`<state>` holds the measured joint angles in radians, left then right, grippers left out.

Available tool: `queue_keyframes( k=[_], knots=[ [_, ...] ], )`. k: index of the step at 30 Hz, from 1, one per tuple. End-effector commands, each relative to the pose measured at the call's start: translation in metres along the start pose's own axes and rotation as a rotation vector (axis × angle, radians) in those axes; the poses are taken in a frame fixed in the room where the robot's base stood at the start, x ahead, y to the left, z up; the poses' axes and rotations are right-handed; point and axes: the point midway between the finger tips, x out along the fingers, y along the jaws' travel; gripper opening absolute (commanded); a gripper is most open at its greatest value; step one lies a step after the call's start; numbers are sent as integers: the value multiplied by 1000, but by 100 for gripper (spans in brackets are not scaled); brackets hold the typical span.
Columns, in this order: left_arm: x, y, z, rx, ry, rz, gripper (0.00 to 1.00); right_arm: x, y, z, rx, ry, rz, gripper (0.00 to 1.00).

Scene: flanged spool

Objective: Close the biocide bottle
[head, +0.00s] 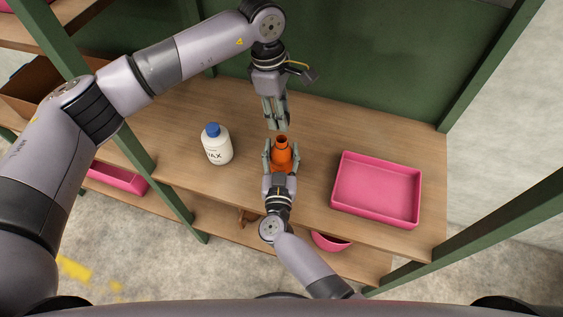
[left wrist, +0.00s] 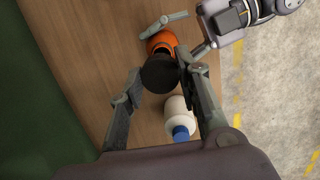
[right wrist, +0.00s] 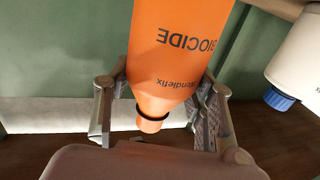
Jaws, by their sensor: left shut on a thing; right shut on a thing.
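The orange biocide bottle (head: 281,158) stands on the wooden shelf with its open neck showing. My right gripper (head: 281,160) is shut around its body from the near side. The right wrist view shows the bottle (right wrist: 180,50) with its BIOCIDE lettering between the fingers. My left gripper (head: 276,122) is above and slightly behind the bottle, pointing down. In the left wrist view it is shut on a round black cap (left wrist: 160,74), which partly covers the orange bottle (left wrist: 161,40). The cap is apart from the neck and is hard to make out in the head view.
A white bottle with a blue cap (head: 217,147) stands to the left of the orange bottle. An empty pink tray (head: 376,222) lies to the right. Green shelf posts (head: 150,165) flank the shelf. A green panel (head: 350,60) closes the back.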

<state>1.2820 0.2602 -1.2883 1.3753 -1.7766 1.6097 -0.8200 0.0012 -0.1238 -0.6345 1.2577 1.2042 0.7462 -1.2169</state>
Motion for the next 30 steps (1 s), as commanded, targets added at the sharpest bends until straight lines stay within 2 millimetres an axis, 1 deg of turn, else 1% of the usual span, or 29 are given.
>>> queue_keyframes(
  k=[1,3,5,8,15,18,30],
  knots=[
    [0,0,0,0,0,0,23,0,0,0,0,0,0,4],
    [0,0,0,0,0,0,23,0,0,0,0,0,0,0],
    [0,0,0,0,0,0,23,0,0,0,0,0,0,0],
    [6,0,-1,-1,0,-1,23,0,0,0,0,0,0,0],
    [40,0,-6,-2,0,-5,23,0,0,0,-1,0,0,0],
    [49,0,-7,-1,1,-3,23,0,0,0,-1,0,0,0],
    [50,0,-7,0,0,-2,23,0,0,0,-1,0,0,0]
  ],
)
